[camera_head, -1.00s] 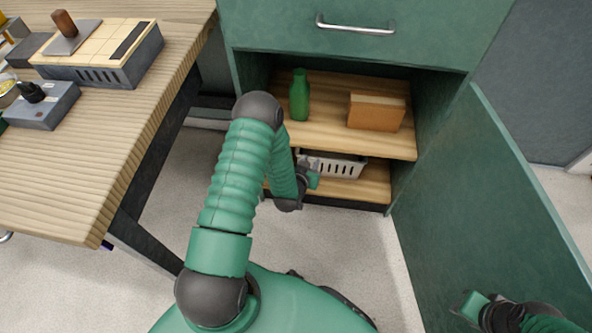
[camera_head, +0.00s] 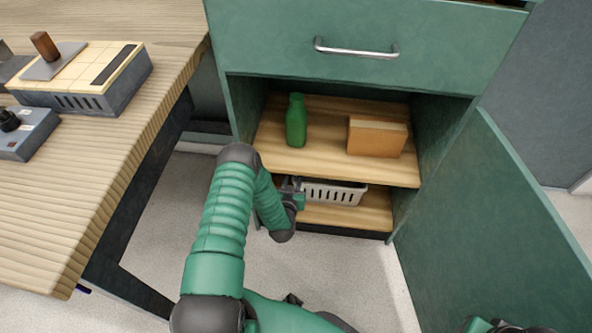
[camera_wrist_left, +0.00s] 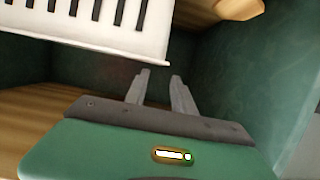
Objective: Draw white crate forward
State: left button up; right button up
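The white crate (camera_head: 333,191) sits on the lower shelf of the open green cabinet, under the upper shelf. Its slotted side faces out, and its left end is partly hidden by my left gripper (camera_head: 298,190). In the left wrist view the crate (camera_wrist_left: 120,42) fills the upper left. There my left gripper (camera_wrist_left: 160,74) shows two fingers apart with nothing between them, the tips close to the crate's edge. I cannot tell whether they touch it. My right gripper (camera_head: 480,325) is cut off at the bottom right edge, so its fingers cannot be judged.
The upper shelf (camera_head: 330,165) holds a green bottle (camera_head: 296,122) and a brown box (camera_head: 376,137). A closed drawer with a metal handle (camera_head: 356,52) is above. The open cabinet door (camera_head: 490,210) stands at the right. A wooden workbench (camera_head: 110,160) is at the left.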

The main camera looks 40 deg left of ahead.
pick_arm(q)
jog(key=b+x, duration=0.2)
jog(key=x, duration=0.2)
jog(key=b+x, duration=0.3)
jog(key=x, duration=0.2)
jog(key=shift+w+a+f, duration=0.1)
jog(key=shift+w+f, duration=0.1)
jog(key=shift+f, duration=0.15)
jog(key=shift+w+a, duration=0.25)
jog(key=shift+w, duration=0.25)
grip_shut()
dwell(0.4)
